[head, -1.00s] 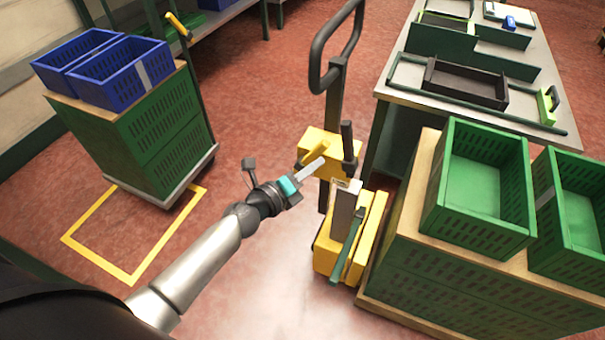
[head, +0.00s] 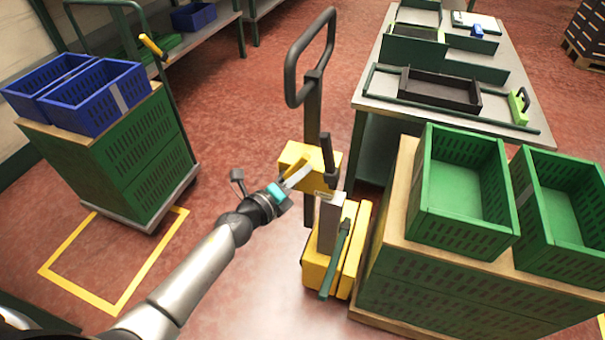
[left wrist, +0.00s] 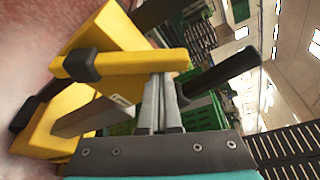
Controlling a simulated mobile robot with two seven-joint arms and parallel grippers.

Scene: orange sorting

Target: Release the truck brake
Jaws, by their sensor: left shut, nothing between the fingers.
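The truck is a yellow pallet truck with a dark loop handle (head: 309,62). Its yellow upper housing (head: 296,154) sits below that handle, with a black lever (head: 327,155) on its right side. My left gripper (head: 300,175) is shut and empty, its fingertips at the front of the housing. In the left wrist view a yellow bar with a black end (left wrist: 125,63) crosses just beyond the closed fingertips (left wrist: 160,80); contact is unclear. The black lever also shows there (left wrist: 222,72), right of the fingers. Which part is the brake is not certain. My right gripper is out of view.
A cart with blue crates (head: 95,98) stands at the left behind a yellow floor outline (head: 112,295). Green crates (head: 462,185) stand on a stack close on the truck's right. A workbench (head: 525,100) is behind. Red floor is open between cart and truck.

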